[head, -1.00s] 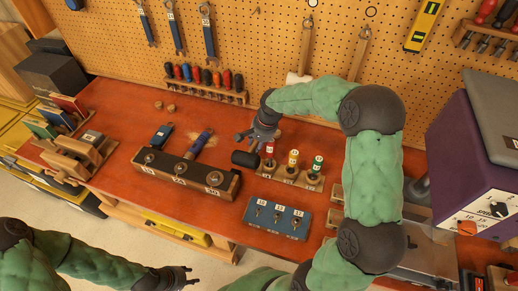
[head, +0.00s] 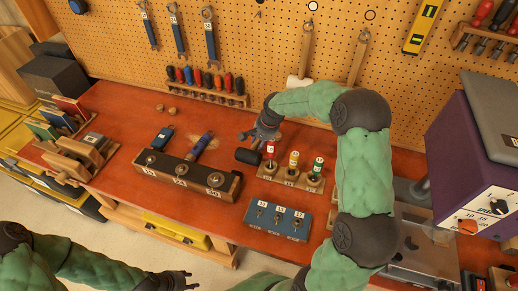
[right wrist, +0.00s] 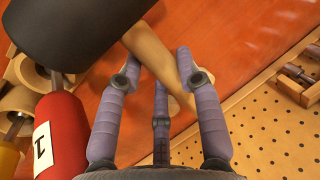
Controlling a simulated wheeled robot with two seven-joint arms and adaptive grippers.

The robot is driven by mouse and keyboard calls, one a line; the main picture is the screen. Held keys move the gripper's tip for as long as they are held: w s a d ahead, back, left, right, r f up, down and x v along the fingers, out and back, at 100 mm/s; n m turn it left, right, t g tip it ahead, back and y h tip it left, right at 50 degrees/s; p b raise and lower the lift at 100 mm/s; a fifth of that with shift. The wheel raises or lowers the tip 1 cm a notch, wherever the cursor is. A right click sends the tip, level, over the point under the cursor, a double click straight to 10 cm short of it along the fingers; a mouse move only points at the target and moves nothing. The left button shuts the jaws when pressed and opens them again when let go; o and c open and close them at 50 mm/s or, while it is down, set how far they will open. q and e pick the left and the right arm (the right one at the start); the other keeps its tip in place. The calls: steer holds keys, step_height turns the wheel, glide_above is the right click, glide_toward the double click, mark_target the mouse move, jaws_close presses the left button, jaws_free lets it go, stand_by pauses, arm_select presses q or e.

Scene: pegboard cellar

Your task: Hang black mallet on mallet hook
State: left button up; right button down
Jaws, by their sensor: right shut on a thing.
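The black mallet's dark head (head: 248,156) is over the red bench, just left of a rack of coloured-handled tools. In the right wrist view its head (right wrist: 75,28) is large at upper left and its pale wooden handle (right wrist: 153,45) runs down between the fingers. My right gripper (head: 264,136) is shut on the handle; it also shows in the right wrist view (right wrist: 160,85). I cannot tell whether the mallet touches the bench. My left gripper (head: 187,276) is low at the front, away from the mallet; its jaws are too small to judge. I cannot make out which pegboard fitting is the mallet hook.
A white-headed mallet (head: 297,82) and another wooden handle (head: 359,55) hang on the pegboard (head: 270,50). The tool rack (head: 290,178) is close beside the held mallet. A dark socket block (head: 185,178) is to its left. A purple cabinet (head: 465,165) stands at right.

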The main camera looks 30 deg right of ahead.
steer(key=shift+g, duration=0.4)
steer(key=f, duration=0.1)
steer(key=s+a+f, duration=0.1)
steer(key=f, duration=0.1)
steer(key=s+f, duration=0.1)
steer(key=f, duration=0.1)
steer(key=shift+s+a+b, duration=0.15)
steer(key=shift+b, duration=0.15)
steer(key=c, duration=1.1)
jaws_free()
steer(key=shift+c, duration=0.2)
steer(key=o, duration=0.3)
steer(key=shift+f, duration=0.3)
steer(key=shift+w+d+f, duration=0.1)
steer(key=shift+w+d, duration=0.15)
steer(key=shift+d, duration=0.05)
steer(key=shift+a, duration=0.15)
steer(key=shift+r, duration=0.25)
steer(key=shift+r+p, duration=0.35)
steer(key=shift+p, duration=0.05)
steer(key=w+p+v, duration=0.1)
steer(key=p+v, duration=0.1)
steer(key=v, duration=0.9)
steer(key=shift+d+r, duration=0.3)
